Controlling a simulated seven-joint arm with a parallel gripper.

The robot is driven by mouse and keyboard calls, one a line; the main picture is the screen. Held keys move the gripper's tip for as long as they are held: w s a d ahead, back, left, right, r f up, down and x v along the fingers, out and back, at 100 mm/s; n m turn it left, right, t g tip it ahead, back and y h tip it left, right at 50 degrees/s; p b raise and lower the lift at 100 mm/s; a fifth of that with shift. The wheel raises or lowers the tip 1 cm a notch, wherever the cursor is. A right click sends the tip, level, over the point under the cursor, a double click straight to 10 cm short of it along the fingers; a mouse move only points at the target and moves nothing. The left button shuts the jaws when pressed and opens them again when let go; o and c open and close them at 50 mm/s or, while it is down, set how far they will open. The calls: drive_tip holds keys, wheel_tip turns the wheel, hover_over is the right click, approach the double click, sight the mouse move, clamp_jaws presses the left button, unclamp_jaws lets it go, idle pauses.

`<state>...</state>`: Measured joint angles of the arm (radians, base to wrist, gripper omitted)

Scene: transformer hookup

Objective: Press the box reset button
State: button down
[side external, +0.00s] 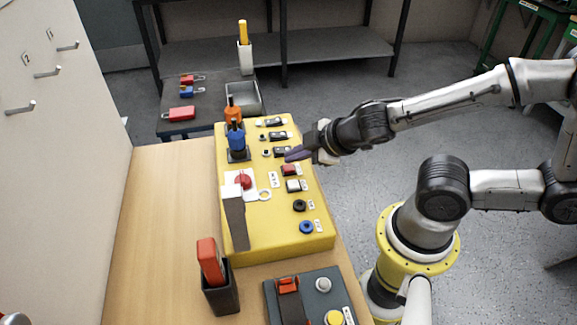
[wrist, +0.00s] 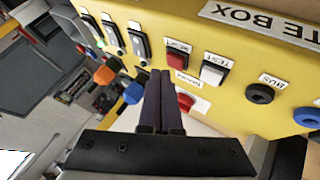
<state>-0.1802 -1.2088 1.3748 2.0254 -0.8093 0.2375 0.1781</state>
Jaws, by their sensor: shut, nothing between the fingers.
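The yellow control box (side external: 285,240) lies on the wooden table; its face also fills much of the wrist view (wrist: 255,50). A red push button (side external: 289,170) sits in its row of controls. In the wrist view this red button (wrist: 177,55) has a small label beside it, too small to read surely. A white button (side external: 293,186) sits beside it, also in the wrist view (wrist: 213,69). My gripper (side external: 288,156) is shut and empty, above the box near the red button. In the wrist view its fingertips (wrist: 155,73) appear just beside that button; contact cannot be told.
Toggle switches (side external: 277,135) line the far part of the box. Blue (side external: 236,140) and orange (side external: 232,112) handles stand up from it, with a red knob (side external: 243,181) and an upright grey panel (side external: 235,218) nearer. Black (side external: 299,205) and blue (side external: 306,227) sockets lie nearby.

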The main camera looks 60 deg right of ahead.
drive_tip(key=shift+r, duration=0.15)
drive_tip(key=shift+r, duration=2.4)
wheel_tip(320, 180, up, 9)
drive_tip(key=m+h, duration=0.2)
drive_tip(key=m, duration=0.3)
hover_over(294, 171)
drive_tip(key=s+d, duration=0.4)
drive_tip(key=d, duration=0.1)
drive_tip(key=s+a+f+m+g+y, duration=0.1)
drive_tip(key=s+a+m+g+y, duration=0.1)
drive_tip(key=s, duration=0.6)
drive_tip(key=shift+s+a+f+m+g, duration=0.15)
drive_tip(key=shift+s+a+m+g, duration=0.25)
drive_tip(key=shift+a+m+g, duration=0.25)
